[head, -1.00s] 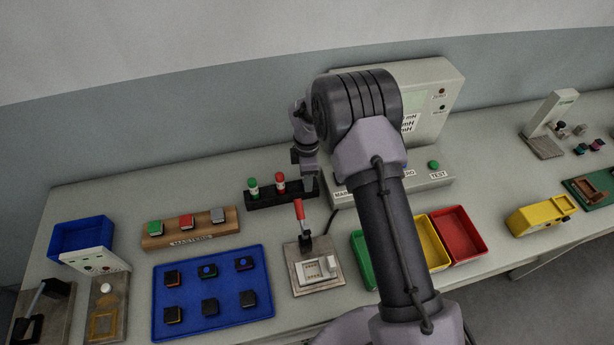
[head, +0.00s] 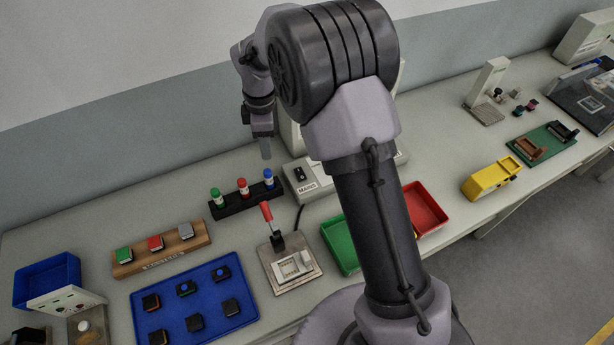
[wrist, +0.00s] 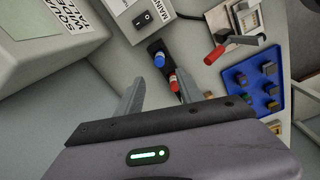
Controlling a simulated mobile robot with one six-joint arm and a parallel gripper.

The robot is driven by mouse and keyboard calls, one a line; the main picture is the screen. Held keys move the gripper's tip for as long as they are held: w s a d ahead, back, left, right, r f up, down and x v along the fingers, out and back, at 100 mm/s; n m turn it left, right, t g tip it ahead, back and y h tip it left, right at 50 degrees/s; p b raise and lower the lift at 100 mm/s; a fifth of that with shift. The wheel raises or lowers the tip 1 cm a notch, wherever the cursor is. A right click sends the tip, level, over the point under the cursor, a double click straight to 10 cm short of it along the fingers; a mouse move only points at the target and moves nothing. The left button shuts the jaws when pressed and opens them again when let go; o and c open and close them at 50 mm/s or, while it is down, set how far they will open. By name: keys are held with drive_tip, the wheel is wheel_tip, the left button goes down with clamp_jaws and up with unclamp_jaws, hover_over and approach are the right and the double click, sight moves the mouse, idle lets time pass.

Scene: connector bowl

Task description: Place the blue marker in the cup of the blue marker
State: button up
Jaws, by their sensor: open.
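The blue marker (head: 268,178) stands upright in the right-hand cup of the black holder (head: 234,207) in the head view. The red marker (head: 242,187) and the green marker (head: 215,197) stand in the same holder to its left. My gripper (head: 265,152) is above the blue marker and apart from it. In the wrist view the blue marker (wrist: 159,60) and the red marker (wrist: 174,84) show just beyond the open, empty fingers (wrist: 158,76). The green marker is not clearly seen there.
A grey box labelled MAINS (head: 306,181) is close to the holder's right end. A red-handled lever fixture (head: 290,268) stands in front. A blue tray (head: 238,313) with dark blocks and a wooden rack (head: 160,257) are at left. Green (head: 338,250) and red (head: 425,205) bins are at right.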

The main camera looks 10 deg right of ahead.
drive_tip(key=s+d+r+m+t, duration=0.1)
drive_tip(key=s+d+r+m, duration=0.1)
drive_tip(key=s+r+m, duration=0.35)
drive_tip(key=s+d+r+m+t, duration=0.1)
drive_tip(key=s+d+r+m, duration=0.15)
drive_tip(key=r, duration=0.65)
drive_tip(key=s+d+r+m+t+y, duration=0.1)
drive_tip(key=s+r+m, duration=0.1)
drive_tip(key=s+m, duration=0.4)
drive_tip(key=s+d+r+m+t, duration=0.1)
drive_tip(key=s+m, duration=0.6)
drive_tip(key=s, duration=0.9)
drive_tip(key=shift+d+r+t+y, duration=0.15)
drive_tip(key=shift+r+t+y, duration=0.25)
drive_tip(key=shift+r+t, duration=0.4)
drive_tip(key=shift+s+r, duration=0.1)
drive_tip(key=shift+s, duration=0.05)
